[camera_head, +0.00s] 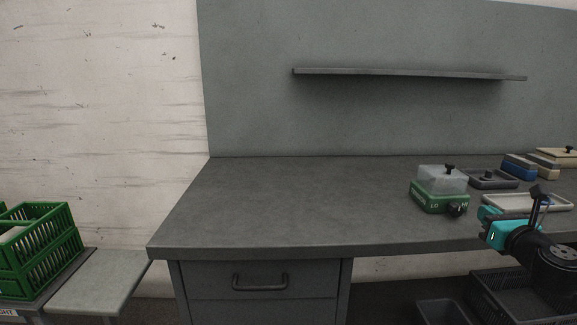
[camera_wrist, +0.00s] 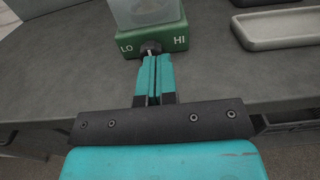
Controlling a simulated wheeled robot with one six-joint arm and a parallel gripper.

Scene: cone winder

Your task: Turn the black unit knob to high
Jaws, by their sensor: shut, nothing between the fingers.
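A green unit (camera_head: 432,199) with a clear box on top stands on the bench at the right. It also shows in the wrist view (camera_wrist: 160,36), with LO on the left and HI on the right of its front. Its black knob (camera_head: 457,210) sits on the front face, between the labels in the wrist view (camera_wrist: 151,47). I cannot tell which way the knob points. My gripper (camera_wrist: 155,58) has its teal fingers shut and empty. Their tips are just in front of the knob; I cannot tell whether they touch it. My gripper is also at the right in the head view (camera_head: 487,213).
A grey tray (camera_wrist: 280,27) lies right of the unit. A shelf (camera_head: 410,74) hangs above. The bench's left half (camera_head: 290,205) is clear.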

